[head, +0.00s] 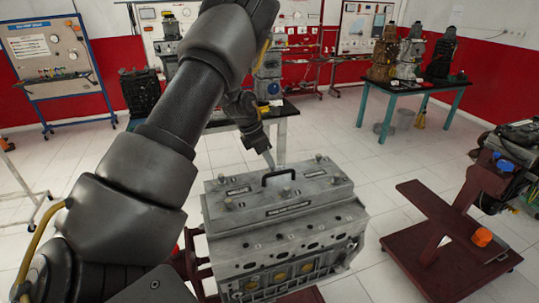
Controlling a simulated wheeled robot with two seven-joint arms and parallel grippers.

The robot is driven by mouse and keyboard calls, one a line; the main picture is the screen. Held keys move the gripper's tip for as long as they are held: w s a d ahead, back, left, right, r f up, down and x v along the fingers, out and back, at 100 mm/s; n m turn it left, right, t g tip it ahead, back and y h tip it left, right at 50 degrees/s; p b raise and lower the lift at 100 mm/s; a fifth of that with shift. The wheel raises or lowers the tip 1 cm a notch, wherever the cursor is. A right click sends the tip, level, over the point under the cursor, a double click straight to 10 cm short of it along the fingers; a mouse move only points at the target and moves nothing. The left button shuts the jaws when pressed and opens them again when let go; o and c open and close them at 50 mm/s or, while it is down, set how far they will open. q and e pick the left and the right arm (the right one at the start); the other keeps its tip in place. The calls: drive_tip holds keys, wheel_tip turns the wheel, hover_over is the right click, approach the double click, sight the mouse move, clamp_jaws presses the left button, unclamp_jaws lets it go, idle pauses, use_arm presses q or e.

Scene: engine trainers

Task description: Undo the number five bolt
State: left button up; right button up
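The grey engine block (285,245) stands in the lower middle of the head view. Its cover (305,202) has a black handle (279,174) and several bolts along its edges, such as a front left bolt (228,203), a front middle bolt (285,192) and a front right bolt (335,177). The bolt numbers are too small to read, so I cannot tell which is number five. My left gripper (269,160) points down at the cover's back edge, just behind the handle. Its fingertips are too small to show whether they are apart or touch a bolt. My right gripper is out of view.
A dark red stand (440,222) with an orange part (482,237) is to the right. A table with engines (410,85) stands at the back right. A display board (48,50) is at the back left.

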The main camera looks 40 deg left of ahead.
use_arm(q)
drive_tip(key=shift+x, duration=1)
drive_tip(key=shift+d, duration=0.1)
clamp_jaws()
